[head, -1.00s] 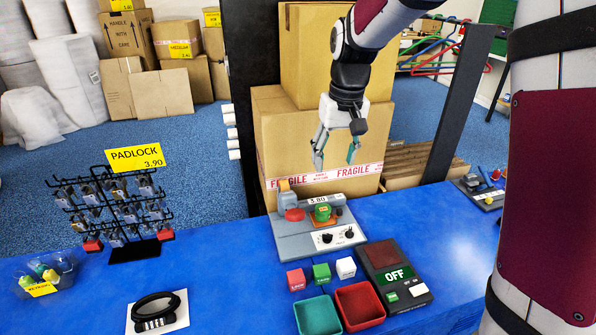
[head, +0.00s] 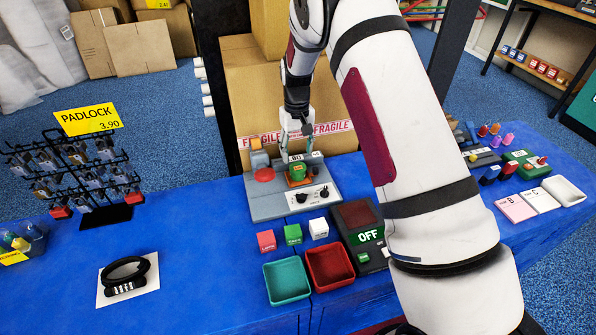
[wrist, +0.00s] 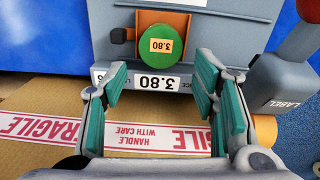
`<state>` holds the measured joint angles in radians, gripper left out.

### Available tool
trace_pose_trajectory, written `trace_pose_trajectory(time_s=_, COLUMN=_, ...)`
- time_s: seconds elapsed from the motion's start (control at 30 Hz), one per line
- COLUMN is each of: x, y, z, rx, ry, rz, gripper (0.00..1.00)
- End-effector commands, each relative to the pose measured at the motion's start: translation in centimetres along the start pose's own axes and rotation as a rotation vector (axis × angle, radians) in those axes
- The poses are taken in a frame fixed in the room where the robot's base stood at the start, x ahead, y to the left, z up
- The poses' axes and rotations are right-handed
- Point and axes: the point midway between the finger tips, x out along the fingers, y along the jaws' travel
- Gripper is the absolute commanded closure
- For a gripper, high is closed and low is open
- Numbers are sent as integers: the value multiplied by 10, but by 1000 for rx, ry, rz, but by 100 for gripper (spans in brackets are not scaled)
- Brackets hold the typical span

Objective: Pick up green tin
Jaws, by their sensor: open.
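The green tin (head: 297,173) sits in an orange holder on the grey labelling machine (head: 268,206), with a 3.80 price card behind it. In the wrist view the tin's round green top (wrist: 161,58) bears an orange 3.80 label and lies ahead of the fingers, apart from them. My gripper (head: 297,128) is above and behind the tin, near the back of the machine. In the wrist view my gripper (wrist: 162,85) is open and empty, its green-padded fingers wide apart on either side of the price card (wrist: 163,82).
A large carton with FRAGILE tape (head: 240,100) stands right behind the machine. Red, green and white blocks, a teal tray (head: 287,281), a red tray (head: 330,268) and an OFF device (head: 361,222) stand in front. A padlock rack (head: 75,170) is at left.

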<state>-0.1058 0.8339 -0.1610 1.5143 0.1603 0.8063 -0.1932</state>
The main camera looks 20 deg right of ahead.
Motion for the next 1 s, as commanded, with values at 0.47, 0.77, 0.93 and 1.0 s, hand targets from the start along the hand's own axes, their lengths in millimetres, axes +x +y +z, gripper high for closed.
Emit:
trace_pose_trajectory(time_s=0.47, x=49, y=-1, z=6, rx=1, ry=-4, rz=0, gripper=46)
trace_pose_trajectory(time_s=0.77, x=73, y=-1, z=5, rx=0, ry=0, rz=0, gripper=46)
trace_pose_trajectory(time_s=0.93, x=72, y=-1, z=5, rx=1, ry=0, rz=0, gripper=46)
trace_pose_trajectory(time_s=1.0, x=72, y=-1, z=5, rx=1, ry=0, rz=0, gripper=62)
